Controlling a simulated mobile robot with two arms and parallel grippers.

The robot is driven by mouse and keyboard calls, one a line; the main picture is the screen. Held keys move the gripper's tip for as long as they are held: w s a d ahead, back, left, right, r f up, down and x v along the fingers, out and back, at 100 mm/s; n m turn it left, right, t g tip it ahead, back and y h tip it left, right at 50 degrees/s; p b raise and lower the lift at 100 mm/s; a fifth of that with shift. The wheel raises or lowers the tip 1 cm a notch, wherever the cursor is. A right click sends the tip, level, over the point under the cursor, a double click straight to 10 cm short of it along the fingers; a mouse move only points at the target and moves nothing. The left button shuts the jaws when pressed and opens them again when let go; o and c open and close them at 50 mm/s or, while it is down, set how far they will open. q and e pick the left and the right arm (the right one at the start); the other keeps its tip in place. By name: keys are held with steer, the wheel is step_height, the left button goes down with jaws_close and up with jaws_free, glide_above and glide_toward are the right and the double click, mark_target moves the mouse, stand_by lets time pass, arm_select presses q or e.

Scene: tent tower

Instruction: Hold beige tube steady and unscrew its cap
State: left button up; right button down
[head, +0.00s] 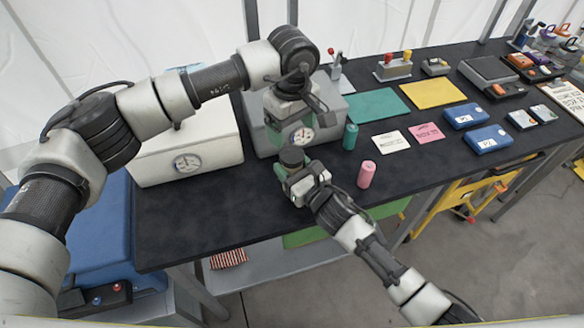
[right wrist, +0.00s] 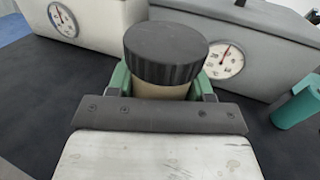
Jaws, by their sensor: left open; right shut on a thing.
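The beige tube shows in the right wrist view (right wrist: 160,91) between the green fingers of my right gripper, which is shut on it. Its ridged dark cap (right wrist: 165,52) is on top and also shows in the head view (head: 291,157). The tube stands upright; its lower part is hidden by the gripper. My right gripper (head: 296,178) is low over the dark table. My left gripper (head: 292,138) is open, pointing down just above and behind the cap, apart from it as far as I can tell. The left gripper does not show in the right wrist view.
A white box with a dial (head: 190,152) stands left, and a grey box with a dial (head: 330,112) stands behind the grippers. A teal tube (head: 350,137) and a pink tube (head: 366,174) stand to the right. The dark table (head: 230,215) is clear at front left.

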mark_target(292, 154)
arm_select(q)
steer(key=m, duration=1.3)
steer(key=shift+f, duration=4)
